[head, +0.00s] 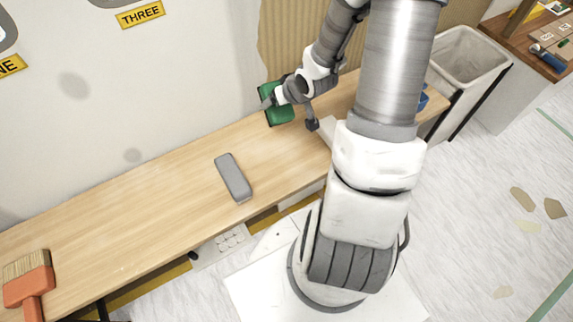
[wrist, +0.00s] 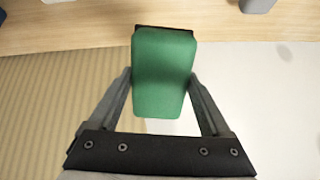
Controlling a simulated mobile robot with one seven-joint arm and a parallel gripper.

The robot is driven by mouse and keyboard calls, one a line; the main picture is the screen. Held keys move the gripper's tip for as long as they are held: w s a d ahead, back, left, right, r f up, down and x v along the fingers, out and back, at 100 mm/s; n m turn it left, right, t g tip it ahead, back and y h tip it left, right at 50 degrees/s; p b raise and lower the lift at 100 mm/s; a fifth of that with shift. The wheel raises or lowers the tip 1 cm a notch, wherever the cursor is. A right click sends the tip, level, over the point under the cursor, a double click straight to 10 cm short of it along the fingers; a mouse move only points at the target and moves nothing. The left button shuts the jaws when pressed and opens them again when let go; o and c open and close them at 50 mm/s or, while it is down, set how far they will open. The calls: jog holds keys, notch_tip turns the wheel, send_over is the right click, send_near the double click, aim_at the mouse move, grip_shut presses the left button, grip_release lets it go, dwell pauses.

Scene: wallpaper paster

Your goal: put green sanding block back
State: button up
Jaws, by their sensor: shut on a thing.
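The green sanding block (head: 278,112) is between the fingers of my gripper (head: 276,98), at the back edge of the bench near the wall. In the wrist view the block (wrist: 163,75) is gripped from both sides by my gripper (wrist: 160,82), one finger on each side. A dark layer shows along the block's far edge. I cannot tell whether the block touches the bench. The wooden bench (head: 130,200) runs along the wall.
A grey block (head: 233,177) lies mid-bench. An orange-handled brush (head: 28,280) lies at the left end. A white thing (head: 327,130) and a blue thing (head: 423,101) are partly hidden by my arm. A bin (head: 465,60) stands at right. Bench left of the grey block is clear.

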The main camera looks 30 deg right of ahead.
jog(key=s+f+g+b, duration=0.2)
jog(key=s+g+b, duration=0.1)
jog(key=s, duration=0.5)
jog(key=s+f+n+g+b, duration=0.1)
jog(key=s+f+g+b, duration=0.2)
jog(key=s, duration=0.6)
jog(key=shift+s+a+g+h+b, duration=0.3)
jog(key=shift+g+b, duration=0.3)
jog(key=shift+b, duration=0.55)
jog(key=shift+w+p, duration=0.2)
jog(key=shift+p, duration=0.15)
jog(key=w+f, duration=0.2)
jog(key=w, duration=0.1)
jog(key=w+f+p, duration=0.1)
jog(key=w+f, duration=0.2)
jog(key=w, duration=0.1)
jog(key=w+f, duration=0.2)
jog(key=w, duration=0.2)
jog(key=shift+w+a+f, duration=0.2)
jog(key=shift+w, duration=0.05)
jog(key=shift+f+b, duration=0.45)
jog(key=shift+f, duration=1.25)
jog(key=shift+f, duration=0.1)
